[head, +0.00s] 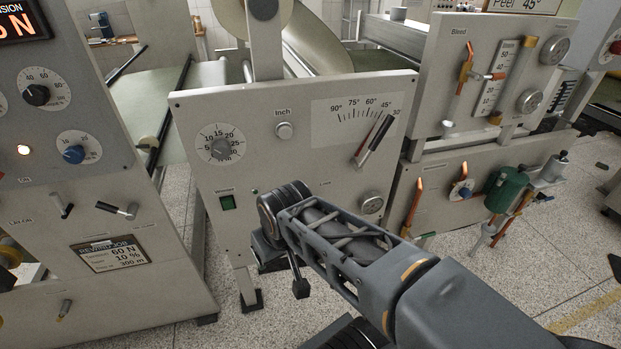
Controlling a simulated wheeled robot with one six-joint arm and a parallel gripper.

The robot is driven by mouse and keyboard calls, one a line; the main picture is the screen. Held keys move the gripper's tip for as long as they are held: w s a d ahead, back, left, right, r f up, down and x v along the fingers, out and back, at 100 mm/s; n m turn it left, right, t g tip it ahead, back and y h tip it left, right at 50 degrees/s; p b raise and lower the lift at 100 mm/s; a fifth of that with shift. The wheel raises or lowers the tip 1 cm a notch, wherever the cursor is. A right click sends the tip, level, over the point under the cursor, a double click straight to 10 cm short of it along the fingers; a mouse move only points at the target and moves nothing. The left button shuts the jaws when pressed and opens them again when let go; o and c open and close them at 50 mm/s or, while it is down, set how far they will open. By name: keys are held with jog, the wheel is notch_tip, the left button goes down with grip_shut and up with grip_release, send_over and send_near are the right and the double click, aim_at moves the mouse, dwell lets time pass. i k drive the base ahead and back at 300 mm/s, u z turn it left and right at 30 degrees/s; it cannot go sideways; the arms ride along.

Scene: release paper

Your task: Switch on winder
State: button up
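The winder switch (227,202) is a small dark green rocker under a label that seems to read "Winder". It sits low on the left of the middle grey panel (255,165). I cannot tell from its look whether it is on or off. My arm reaches in from the lower right, and its far joint is just right of the switch, apart from it in the picture. Dark parts that look like my gripper (298,286) hang below that joint, lower than the switch. Its fingers are mostly hidden, so I cannot tell whether they are open.
The panel also has a dial (220,149), an "Inch" button (284,130) and an angle lever (373,140). A left console (75,215) with knobs stands close by. On the right are a panel with copper-coloured handles (464,67) and a green cylinder (506,190). Speckled floor shows between.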

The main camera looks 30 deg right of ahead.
aim_at(228, 204)
jog(key=z, duration=1.55)
jog(key=k, duration=1.05)
jog(key=u, duration=1.75)
jog(key=i, duration=0.5)
jog(key=u, duration=0.05)
